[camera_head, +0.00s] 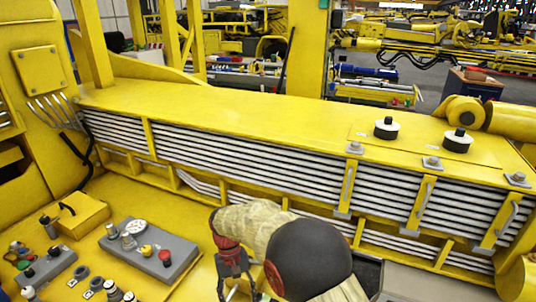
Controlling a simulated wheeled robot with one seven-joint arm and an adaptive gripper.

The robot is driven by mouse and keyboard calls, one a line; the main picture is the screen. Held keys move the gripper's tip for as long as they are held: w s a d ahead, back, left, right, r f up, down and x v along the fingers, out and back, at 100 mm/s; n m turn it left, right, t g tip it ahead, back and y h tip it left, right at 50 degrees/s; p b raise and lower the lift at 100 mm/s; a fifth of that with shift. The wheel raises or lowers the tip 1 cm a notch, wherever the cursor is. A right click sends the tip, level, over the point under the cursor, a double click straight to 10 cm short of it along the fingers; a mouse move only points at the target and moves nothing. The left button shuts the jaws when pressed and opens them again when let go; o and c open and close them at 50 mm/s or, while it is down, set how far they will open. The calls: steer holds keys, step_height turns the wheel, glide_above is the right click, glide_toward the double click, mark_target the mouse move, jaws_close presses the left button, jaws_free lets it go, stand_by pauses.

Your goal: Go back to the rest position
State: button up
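My gripper (236,283) is at the bottom of the head view, left of the middle, with its fingers pointing down. Its dark finger linkage shows below a red ring, and the tips run close to the lower picture edge. Whether it is open or shut, or holds anything, I cannot tell. My arm, with a tan sleeve and a large black joint, reaches in from the bottom right of it. The yellow boom (270,115) stretches across the view behind my arm.
Long grey hoses (250,160) run along the boom's side under yellow brackets. Two black-and-white knobs (457,141) stand on its top right. A grey control panel (150,249) with buttons lies left of my gripper, near a yellow box (80,214). Loose small fittings sit at the bottom left.

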steer(key=s+d+r+m+t+b, duration=0.1)
steer(key=s+d+r+t+b, duration=0.2)
steer(key=d, duration=0.6)
steer(key=s+d+r+m+t+y+b, duration=0.1)
steer(key=s+d+r+m+t+b, duration=0.1)
steer(key=s+d+b, duration=0.5)
steer(key=s+d+r+m+t+b, duration=0.1)
steer(key=s+d+r+t+b, duration=0.3)
steer(key=s+d, duration=0.5)
steer(key=d+b, duration=0.1)
steer(key=d, duration=0.3)
steer(key=shift+s+r+m+y, duration=0.15)
steer(key=shift+m+y, duration=0.15)
